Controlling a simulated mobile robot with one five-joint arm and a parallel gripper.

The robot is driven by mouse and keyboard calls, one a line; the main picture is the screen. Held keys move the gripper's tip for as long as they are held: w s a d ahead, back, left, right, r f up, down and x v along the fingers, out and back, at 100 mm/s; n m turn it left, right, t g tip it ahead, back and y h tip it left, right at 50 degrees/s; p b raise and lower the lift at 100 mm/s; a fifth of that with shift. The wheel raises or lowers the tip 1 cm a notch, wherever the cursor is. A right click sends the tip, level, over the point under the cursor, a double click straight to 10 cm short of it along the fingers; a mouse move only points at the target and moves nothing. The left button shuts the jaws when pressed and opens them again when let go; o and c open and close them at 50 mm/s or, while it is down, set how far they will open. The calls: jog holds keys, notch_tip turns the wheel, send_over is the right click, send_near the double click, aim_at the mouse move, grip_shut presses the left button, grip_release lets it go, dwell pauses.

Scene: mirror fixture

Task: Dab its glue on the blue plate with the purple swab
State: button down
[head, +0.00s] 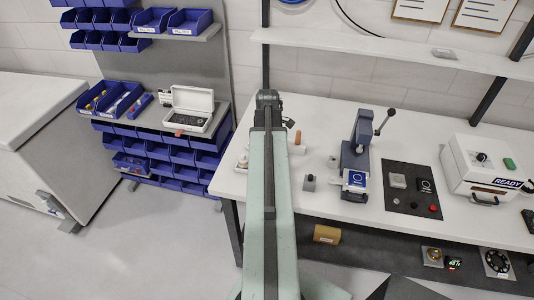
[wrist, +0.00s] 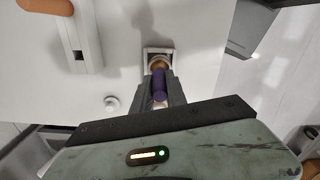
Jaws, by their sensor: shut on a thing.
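My gripper (wrist: 160,76) shows in the wrist view, shut on the purple swab (wrist: 159,88). The swab's purple handle sits between the fingers. A tan round part (wrist: 158,63) shows just beyond it, over a small pale square-framed holder (wrist: 148,50); I cannot tell whether they touch. In the head view my arm reaches over the left part of the bench and hides the gripper and swab. A blue plate-like square (head: 355,179) lies at the front of a grey lever fixture (head: 356,152), right of my arm. No glue is discernible.
An orange-brown handle (head: 297,138) stands behind my arm's right side. A small grey block (head: 309,182) is between arm and fixture. A dark button panel (head: 411,188) and a white READY box (head: 487,168) stand farther right. A white knob (wrist: 111,104) is near my gripper.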

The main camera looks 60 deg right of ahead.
jog(key=shift+f+b, duration=0.5)
jog(key=shift+b, duration=0.05)
dwell(1.2)
notch_tip(320, 180, up, 7)
jog(key=p, duration=0.7)
jog(key=shift+r, duration=0.1)
